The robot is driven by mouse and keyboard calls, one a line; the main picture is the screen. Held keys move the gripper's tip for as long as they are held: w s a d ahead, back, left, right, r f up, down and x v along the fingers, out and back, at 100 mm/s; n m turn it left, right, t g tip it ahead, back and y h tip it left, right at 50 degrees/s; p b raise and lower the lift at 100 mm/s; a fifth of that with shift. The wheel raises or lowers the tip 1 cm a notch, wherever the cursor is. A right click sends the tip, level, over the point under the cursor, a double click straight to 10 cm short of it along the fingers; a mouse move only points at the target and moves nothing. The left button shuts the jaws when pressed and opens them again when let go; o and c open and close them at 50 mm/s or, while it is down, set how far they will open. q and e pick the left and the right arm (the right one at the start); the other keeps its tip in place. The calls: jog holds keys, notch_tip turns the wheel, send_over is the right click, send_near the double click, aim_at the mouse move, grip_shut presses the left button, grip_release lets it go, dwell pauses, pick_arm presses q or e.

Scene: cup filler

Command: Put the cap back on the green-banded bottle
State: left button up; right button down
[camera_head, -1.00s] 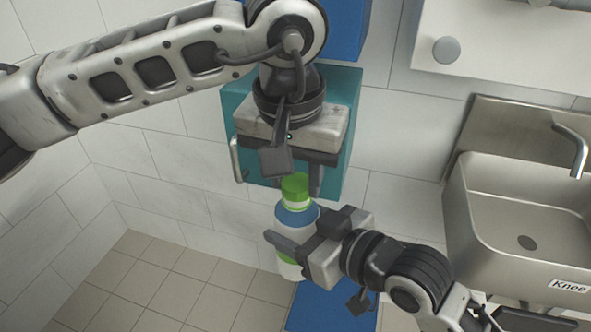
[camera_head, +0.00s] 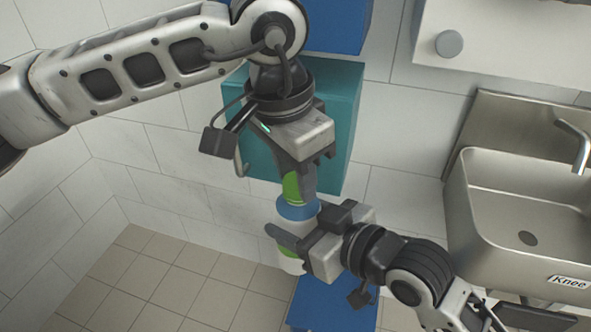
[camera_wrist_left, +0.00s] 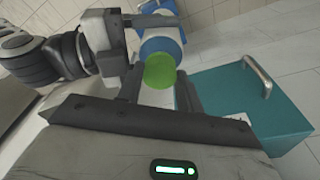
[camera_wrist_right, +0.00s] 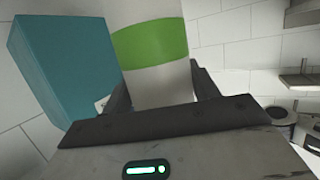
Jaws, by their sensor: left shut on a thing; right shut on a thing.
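The bottle (camera_head: 297,210) is white with a blue shoulder and stands roughly upright. Its green band (camera_wrist_right: 150,42) shows in the right wrist view. My right gripper (camera_head: 292,245) is shut on the bottle's body from the right. The green cap (camera_head: 292,187) is at the top of the bottle, against the blue shoulder; it also shows in the left wrist view (camera_wrist_left: 160,70). My left gripper (camera_head: 300,188) is shut on the cap from above, its fingers at the cap's sides and partly hiding it. How tightly the cap sits cannot be told.
A teal box (camera_head: 340,120) with a handle is on the wall behind my left gripper. A blue block (camera_head: 330,305) is below the bottle. A steel sink (camera_head: 515,200) with a tap is at the right. Open tiled floor (camera_head: 170,285) lies at the lower left.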

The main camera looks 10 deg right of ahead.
pick_arm(q)
jog(key=o, duration=1)
jog(key=shift+c, duration=0.2)
jog(key=shift+r, duration=2.3)
jog(key=shift+c, duration=0.2)
